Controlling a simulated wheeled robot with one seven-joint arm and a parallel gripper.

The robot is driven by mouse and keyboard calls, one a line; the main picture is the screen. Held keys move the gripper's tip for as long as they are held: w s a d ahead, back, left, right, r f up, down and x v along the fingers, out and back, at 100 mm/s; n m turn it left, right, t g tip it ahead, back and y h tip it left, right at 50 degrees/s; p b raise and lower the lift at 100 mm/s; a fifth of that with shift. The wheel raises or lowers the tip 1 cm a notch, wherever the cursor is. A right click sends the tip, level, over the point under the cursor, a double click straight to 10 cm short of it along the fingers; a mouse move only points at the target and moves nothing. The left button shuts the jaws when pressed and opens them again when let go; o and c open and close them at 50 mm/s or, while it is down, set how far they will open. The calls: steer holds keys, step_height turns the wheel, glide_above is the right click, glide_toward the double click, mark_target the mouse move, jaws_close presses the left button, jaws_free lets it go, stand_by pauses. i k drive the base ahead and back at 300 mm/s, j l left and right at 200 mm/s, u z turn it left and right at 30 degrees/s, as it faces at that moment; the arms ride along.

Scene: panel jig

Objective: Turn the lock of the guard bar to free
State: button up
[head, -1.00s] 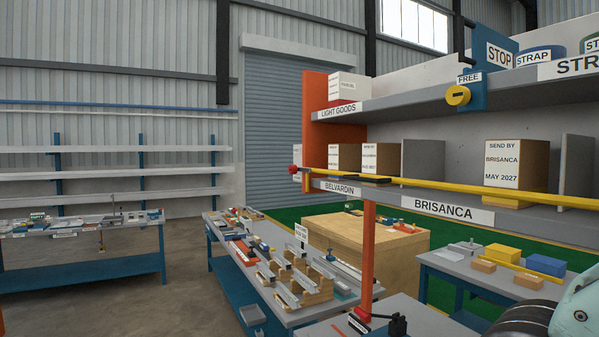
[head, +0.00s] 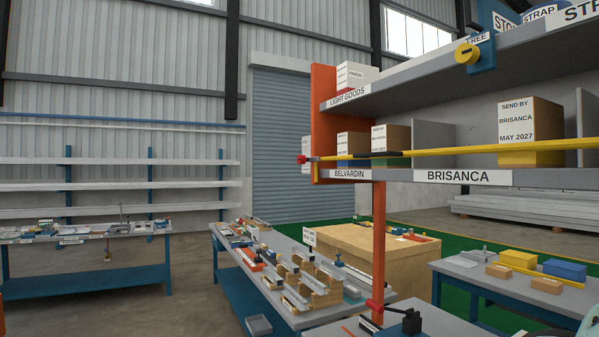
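The guard bar (head: 455,151) is a long yellow bar across the front of the shelf's lower bay. It has a red end (head: 303,159) at the left, by the orange shelf end. The lock is a round yellow knob (head: 466,53) with a dark slot that looks about level. It sits on a blue housing (head: 483,56) at the upper shelf's edge, above the bar. A FREE label (head: 478,38) is above the knob; a STOP label, partly cut off, is further up. My gripper is not in view; a pale part of my arm shows at the lower right edge.
Labelled boxes (head: 530,133) stand behind the bar on the lower shelf (head: 550,178). An orange post (head: 379,240) stands below the shelf. A bench with fixtures (head: 262,280) is left of it, and a table with yellow and blue blocks (head: 470,270) right. Open floor lies at the left.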

mark_target(301, 158)
steer(key=i+j+u, duration=0.1)
steer(key=i+j, duration=0.45)
steer(key=i+j+u, duration=0.1)
steer(key=i+j, duration=0.35)
steer(key=i, duration=0.25)
